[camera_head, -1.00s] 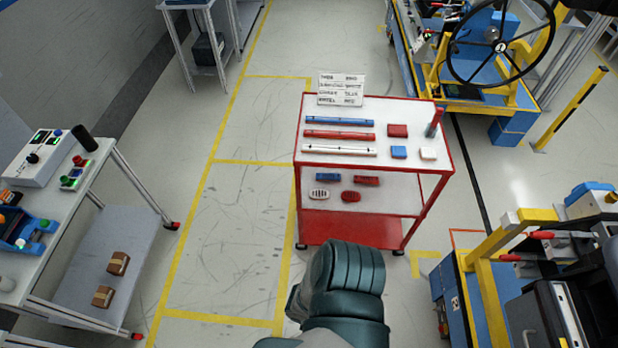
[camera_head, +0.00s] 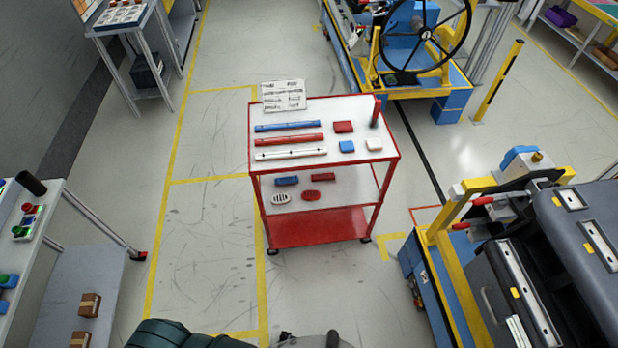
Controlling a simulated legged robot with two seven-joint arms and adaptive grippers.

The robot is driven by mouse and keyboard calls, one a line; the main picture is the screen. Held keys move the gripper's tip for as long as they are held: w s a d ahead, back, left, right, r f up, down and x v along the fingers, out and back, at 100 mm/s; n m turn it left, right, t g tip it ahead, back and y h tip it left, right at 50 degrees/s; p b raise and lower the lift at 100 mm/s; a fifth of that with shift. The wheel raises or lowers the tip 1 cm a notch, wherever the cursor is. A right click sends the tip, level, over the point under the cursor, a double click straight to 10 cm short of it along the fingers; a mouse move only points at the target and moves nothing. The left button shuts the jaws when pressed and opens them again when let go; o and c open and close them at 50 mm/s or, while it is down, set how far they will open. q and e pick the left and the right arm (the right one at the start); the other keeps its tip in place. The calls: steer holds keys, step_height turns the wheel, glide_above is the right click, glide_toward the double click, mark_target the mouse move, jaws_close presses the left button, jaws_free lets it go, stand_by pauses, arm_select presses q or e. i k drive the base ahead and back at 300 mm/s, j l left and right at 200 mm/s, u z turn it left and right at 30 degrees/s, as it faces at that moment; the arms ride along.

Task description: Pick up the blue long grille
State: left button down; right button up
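The blue long grille (camera_head: 287,126) lies flat on the white top shelf of a red-framed cart (camera_head: 345,112). It is the rearmost of three long bars. A red long bar (camera_head: 289,140) and a white long bar (camera_head: 290,153) lie in front of it, roughly parallel and apart. Nothing touches the blue grille. No gripper fingers can be made out. A dark teal part of my own body and a grey part show at the bottom edge, cut off, well short of the cart.
Red (camera_head: 343,127), blue (camera_head: 346,146) and white (camera_head: 374,145) blocks lie right of the bars. A sign (camera_head: 283,95) stands at the cart's back. Small parts lie on the lower shelf. A yellow-blue station (camera_head: 455,270) stands right, a side table (camera_head: 45,240) left. Floor before the cart is clear.

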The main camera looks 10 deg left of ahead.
mark_target(281, 180)
steer(key=u, duration=0.7)
